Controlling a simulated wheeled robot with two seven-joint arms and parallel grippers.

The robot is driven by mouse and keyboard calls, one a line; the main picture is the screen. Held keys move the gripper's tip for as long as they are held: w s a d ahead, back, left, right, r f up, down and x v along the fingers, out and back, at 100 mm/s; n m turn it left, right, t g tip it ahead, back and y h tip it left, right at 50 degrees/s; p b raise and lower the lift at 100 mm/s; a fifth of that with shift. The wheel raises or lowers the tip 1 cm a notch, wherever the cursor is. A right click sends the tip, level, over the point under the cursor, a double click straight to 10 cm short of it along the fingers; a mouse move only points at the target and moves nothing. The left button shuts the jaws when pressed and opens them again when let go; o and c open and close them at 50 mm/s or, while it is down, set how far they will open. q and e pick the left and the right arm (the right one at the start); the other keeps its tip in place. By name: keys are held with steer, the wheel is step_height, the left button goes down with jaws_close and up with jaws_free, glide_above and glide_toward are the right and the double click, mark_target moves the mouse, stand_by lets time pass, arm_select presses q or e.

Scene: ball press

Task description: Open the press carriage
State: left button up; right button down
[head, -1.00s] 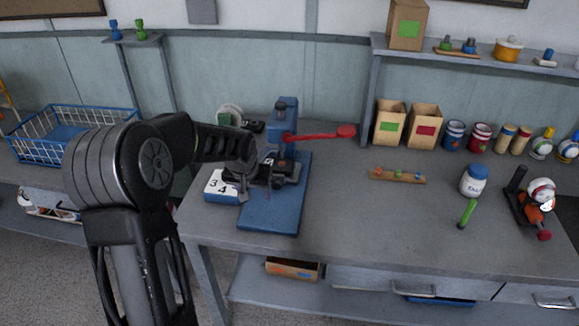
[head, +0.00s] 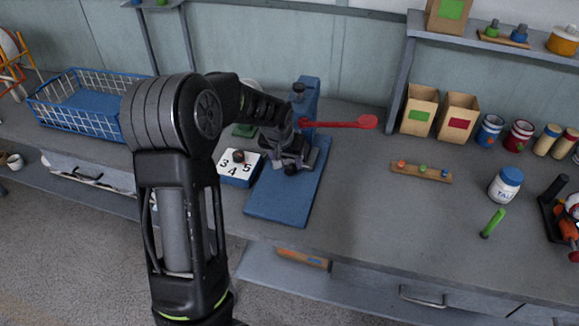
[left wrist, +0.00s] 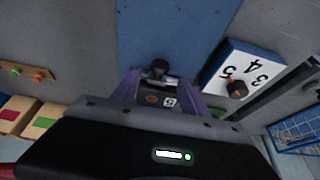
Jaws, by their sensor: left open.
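The press has a blue base plate (head: 283,205), a blue column (head: 308,95) at its back and a red lever (head: 345,124) reaching right. My left gripper (head: 291,160) is over the back part of the base plate, in front of the column. It hides most of the press carriage there. In the left wrist view, my open left gripper (left wrist: 158,92) has a purple-grey finger on each side. A dark knob (left wrist: 160,68) shows between and just beyond the fingers; I cannot tell whether they touch it. My right gripper is not in view.
A white-topped blue box (head: 240,168) with numbers and a dial stands left of the base plate. A blue wire basket (head: 80,100) is further left. The bench between is clear.

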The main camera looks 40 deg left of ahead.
mark_target(289, 168)
arm_select(q)
steer(key=p+x, duration=0.1)
steer(key=x, duration=0.5)
steer(key=shift+c, duration=0.3)
jaws_close()
stand_by(1.0)
